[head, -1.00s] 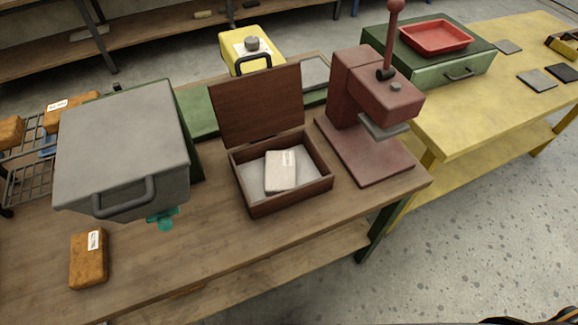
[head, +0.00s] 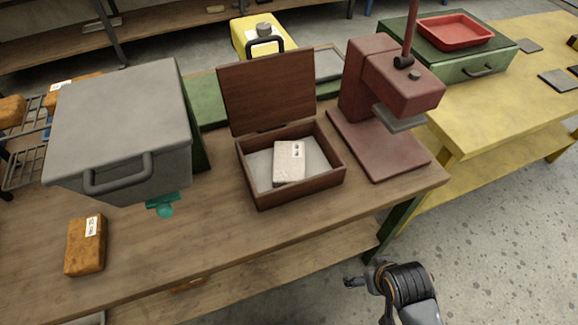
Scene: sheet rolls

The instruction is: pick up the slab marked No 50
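A pale grey slab (head: 289,163) with a small white label lies in an open wooden box (head: 257,198) on the brown workbench. An orange-brown slab (head: 85,247) with a white label lies on the bench at the front left. My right gripper (head: 354,282) is at the lower right, in front of the bench and well apart from both slabs. It is small and seen at an angle, so its opening is unclear. My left gripper is not in view.
A grey-lidded oven-like box (head: 120,125) stands behind the orange-brown slab. A maroon press (head: 385,90) stands right of the wooden box, whose lid (head: 267,92) is raised. A wire rack (head: 22,165) with more orange slabs is at far left. The bench front between is clear.

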